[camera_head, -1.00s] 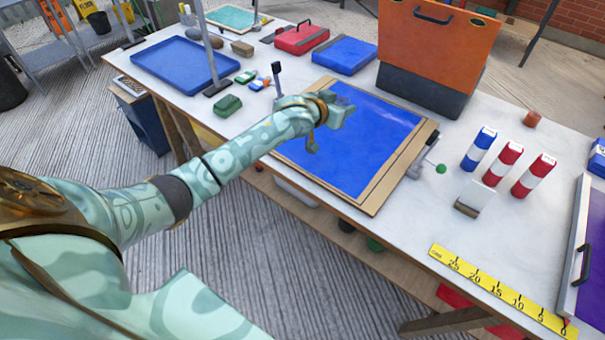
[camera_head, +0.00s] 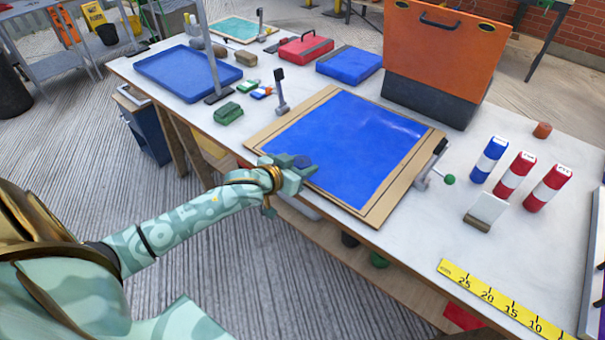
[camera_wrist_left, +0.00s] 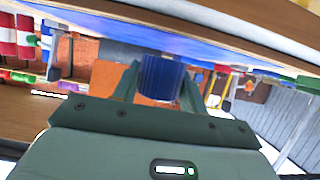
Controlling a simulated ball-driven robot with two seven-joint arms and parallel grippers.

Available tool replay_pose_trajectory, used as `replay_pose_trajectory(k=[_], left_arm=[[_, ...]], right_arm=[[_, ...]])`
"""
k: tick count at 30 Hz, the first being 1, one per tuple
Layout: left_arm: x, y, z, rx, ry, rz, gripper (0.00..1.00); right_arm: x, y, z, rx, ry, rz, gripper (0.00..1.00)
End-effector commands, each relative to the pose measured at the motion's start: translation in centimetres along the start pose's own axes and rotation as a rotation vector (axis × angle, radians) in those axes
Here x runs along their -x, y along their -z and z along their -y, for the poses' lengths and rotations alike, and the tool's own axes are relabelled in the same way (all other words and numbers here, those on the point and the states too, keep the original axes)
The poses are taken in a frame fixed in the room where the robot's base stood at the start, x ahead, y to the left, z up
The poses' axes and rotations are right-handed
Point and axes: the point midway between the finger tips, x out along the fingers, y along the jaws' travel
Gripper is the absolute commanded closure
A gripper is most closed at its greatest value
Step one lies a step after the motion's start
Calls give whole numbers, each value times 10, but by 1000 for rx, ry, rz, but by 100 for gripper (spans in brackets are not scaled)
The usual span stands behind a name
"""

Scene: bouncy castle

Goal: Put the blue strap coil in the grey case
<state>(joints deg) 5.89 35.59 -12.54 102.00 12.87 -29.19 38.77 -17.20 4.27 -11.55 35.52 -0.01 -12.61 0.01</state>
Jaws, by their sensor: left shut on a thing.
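My left gripper (camera_head: 303,171) is shut on the blue strap coil (camera_head: 302,162), at the near left edge of the framed blue sheet. In the left wrist view the ribbed blue coil (camera_wrist_left: 161,78) sits between the two fingers (camera_wrist_left: 160,92). In the head view the gripper hides part of it. A dark grey case body (camera_head: 428,97) with a large orange upper part (camera_head: 440,45) stands at the back right of the table. Its inside cannot be seen. My right gripper is not in view.
The blue sheet (camera_head: 345,145) in its wooden frame covers the table's middle, with clamps beside it. Blue and red striped cylinders (camera_head: 488,160) stand to the right. A yellow ruler (camera_head: 500,303) lies at the near edge. A blue tray (camera_head: 180,75) and red box (camera_head: 305,48) lie behind.

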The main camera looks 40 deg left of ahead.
Motion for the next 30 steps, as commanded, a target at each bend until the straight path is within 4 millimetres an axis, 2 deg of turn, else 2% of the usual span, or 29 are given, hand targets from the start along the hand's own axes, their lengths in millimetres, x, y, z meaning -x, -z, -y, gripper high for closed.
replay_pose_trajectory(k=[1, 3, 11, 19, 20, 22, 30], left_arm=[[-8, -18, 0, 0, 0, 7, 82], [-11, -27, 0, 0, -1, 6, 82], [-10, -23, 0, 0, -1, 3, 82], [-13, -32, 0, 1, -1, 6, 82], [-13, -32, 0, 1, -1, 7, 55], [-13, -33, 0, 0, -1, 7, 36], [-13, -32, 0, 0, 0, 7, 36]], right_arm=[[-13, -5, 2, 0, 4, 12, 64], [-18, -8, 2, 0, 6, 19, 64], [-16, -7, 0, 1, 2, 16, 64], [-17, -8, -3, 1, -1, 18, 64], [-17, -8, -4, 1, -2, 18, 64], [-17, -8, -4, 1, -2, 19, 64], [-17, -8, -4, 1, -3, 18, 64]])
